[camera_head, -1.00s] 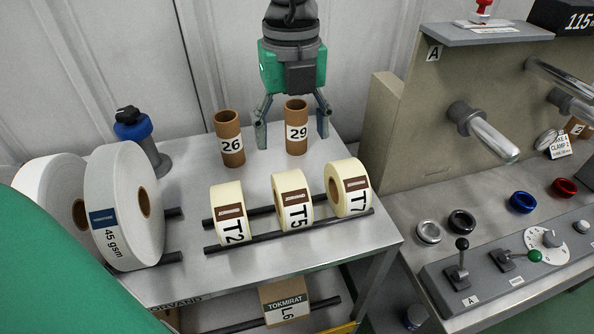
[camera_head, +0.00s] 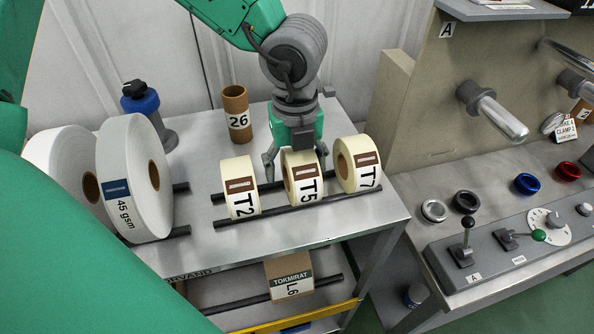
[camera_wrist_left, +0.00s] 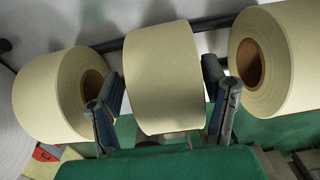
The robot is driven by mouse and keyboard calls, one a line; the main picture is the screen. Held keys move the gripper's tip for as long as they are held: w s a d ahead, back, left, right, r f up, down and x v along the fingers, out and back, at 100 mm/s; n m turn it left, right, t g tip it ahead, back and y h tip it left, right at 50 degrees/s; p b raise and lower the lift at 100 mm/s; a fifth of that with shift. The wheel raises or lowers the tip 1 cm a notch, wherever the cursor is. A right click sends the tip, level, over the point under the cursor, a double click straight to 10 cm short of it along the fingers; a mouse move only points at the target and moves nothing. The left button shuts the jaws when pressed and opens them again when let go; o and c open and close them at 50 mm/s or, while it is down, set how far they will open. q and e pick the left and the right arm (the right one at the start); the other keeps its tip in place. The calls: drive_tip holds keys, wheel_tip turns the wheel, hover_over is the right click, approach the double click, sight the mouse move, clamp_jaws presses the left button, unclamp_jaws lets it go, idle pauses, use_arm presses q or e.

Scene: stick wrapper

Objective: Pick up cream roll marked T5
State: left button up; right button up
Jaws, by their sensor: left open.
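The cream roll marked T5 (camera_head: 303,178) stands on two dark rails, between the cream roll T2 (camera_head: 240,188) and the cream roll T7 (camera_head: 358,164). My left gripper (camera_head: 296,160) is behind T5, pointing down, with its fingers on either side of the roll. In the left wrist view, the open fingers (camera_wrist_left: 165,105) flank the middle cream roll (camera_wrist_left: 163,75), with small gaps visible on both sides. The right finger is partly hidden in the head view. My right gripper is not in view.
Neighbouring rolls stand close on both sides of the fingers. Cardboard tube 26 (camera_head: 237,113) stands behind; tube 29 is hidden by my arm. Large white rolls (camera_head: 133,178) stand at left. A machine with levers (camera_head: 467,243) is at right.

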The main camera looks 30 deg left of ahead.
use_arm(q)
drive_tip(key=shift+w+f, duration=0.1)
drive_tip(key=shift+f, duration=0.2)
drive_tip(key=shift+d+r, duration=0.15)
drive_tip(key=shift+d, duration=0.5)
drive_tip(key=c, duration=0.5)
drive_tip(key=shift+d+r, duration=0.1)
drive_tip(key=shift+d, duration=0.2)
clamp_jaws()
drive_tip(key=shift+a, duration=0.35)
drive_tip(key=shift+a+r, duration=0.2)
drive_tip(key=shift+r, duration=0.1)
drive_tip(key=r, duration=0.9)
drive_tip(key=shift+d+r+p, duration=0.2)
drive_tip(key=shift+d+p, duration=0.1)
